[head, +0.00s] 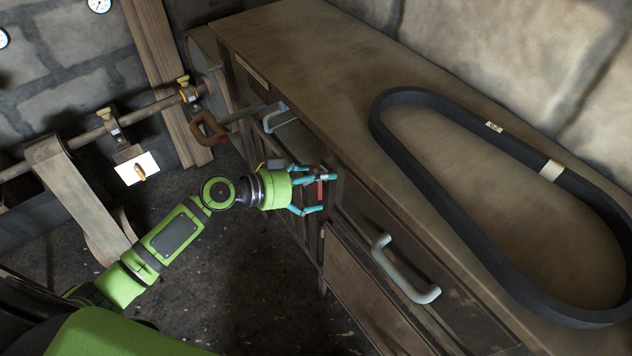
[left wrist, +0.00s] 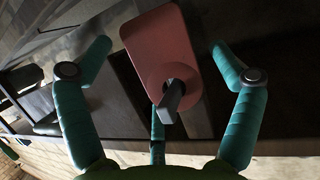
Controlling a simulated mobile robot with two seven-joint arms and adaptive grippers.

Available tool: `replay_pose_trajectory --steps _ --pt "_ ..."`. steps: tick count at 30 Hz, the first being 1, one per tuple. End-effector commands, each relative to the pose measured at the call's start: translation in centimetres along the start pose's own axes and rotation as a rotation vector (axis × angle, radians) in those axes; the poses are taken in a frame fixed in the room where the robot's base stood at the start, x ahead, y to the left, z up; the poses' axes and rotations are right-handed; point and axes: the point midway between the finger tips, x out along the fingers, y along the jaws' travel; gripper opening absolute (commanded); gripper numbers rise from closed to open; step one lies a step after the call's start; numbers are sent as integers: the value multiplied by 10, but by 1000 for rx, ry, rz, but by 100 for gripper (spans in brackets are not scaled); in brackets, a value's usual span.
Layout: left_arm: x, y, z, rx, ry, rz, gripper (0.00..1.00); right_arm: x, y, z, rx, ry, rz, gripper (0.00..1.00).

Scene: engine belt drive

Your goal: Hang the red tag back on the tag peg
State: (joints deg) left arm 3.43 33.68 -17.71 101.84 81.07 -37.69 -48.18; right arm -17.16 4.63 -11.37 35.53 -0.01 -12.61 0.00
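The red tag (head: 319,190) is at the front of the wooden bench cabinet, beside the drawers. In the left wrist view the tag (left wrist: 160,45) is a flat red plate with a round hole end. A dark grey square-ended peg (left wrist: 172,95) appears to stick out through that hole. My left gripper (head: 322,192) is open around the tag. In the left wrist view its teal fingers (left wrist: 160,48) are spread on both sides of the tag, with visible gaps. My right gripper is not in view.
A black belt loop (head: 440,92) lies on the bench top (head: 310,45). A grey drawer handle (head: 405,275) juts out right of my gripper, and another handle (head: 273,118) lies left. The floor (head: 250,290) is clear.

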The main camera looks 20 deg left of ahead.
Motion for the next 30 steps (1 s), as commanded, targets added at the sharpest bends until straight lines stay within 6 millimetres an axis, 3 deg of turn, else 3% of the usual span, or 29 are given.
replay_pose_trajectory --steps 6,10,21,30 --pt "-2 0 1 0 -1 0 92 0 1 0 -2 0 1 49" --pt "-13 -1 1 0 -2 -1 92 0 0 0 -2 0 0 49" --pt "-89 0 2 -2 -5 0 92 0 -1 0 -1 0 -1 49" --pt "-119 0 0 0 -1 1 92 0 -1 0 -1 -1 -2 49"
